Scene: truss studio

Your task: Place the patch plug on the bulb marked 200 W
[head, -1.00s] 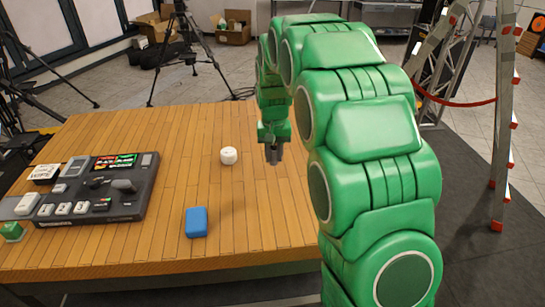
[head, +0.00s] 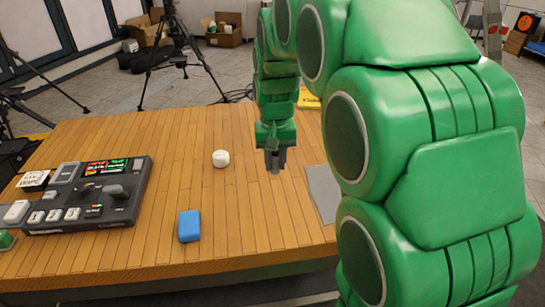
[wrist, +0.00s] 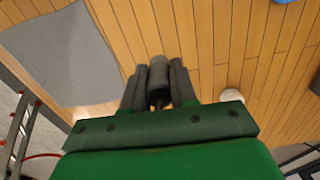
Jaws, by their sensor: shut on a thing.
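My gripper (head: 274,162) is above the wooden table in the head view, pointing down. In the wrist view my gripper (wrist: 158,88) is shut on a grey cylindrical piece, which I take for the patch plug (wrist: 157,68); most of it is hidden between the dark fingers. No bulb with a readable 200 W mark shows in either view. A small white round object (head: 220,158) stands on the table left of my gripper, and also shows in the wrist view (wrist: 232,96); I cannot tell whether it is a bulb.
A dark console (head: 84,196) with buttons and a lever is on the table's left. A blue block (head: 189,226) lies near the front. A grey flat sheet (head: 323,190) lies at right, partly hidden by my arm. Tripods stand behind.

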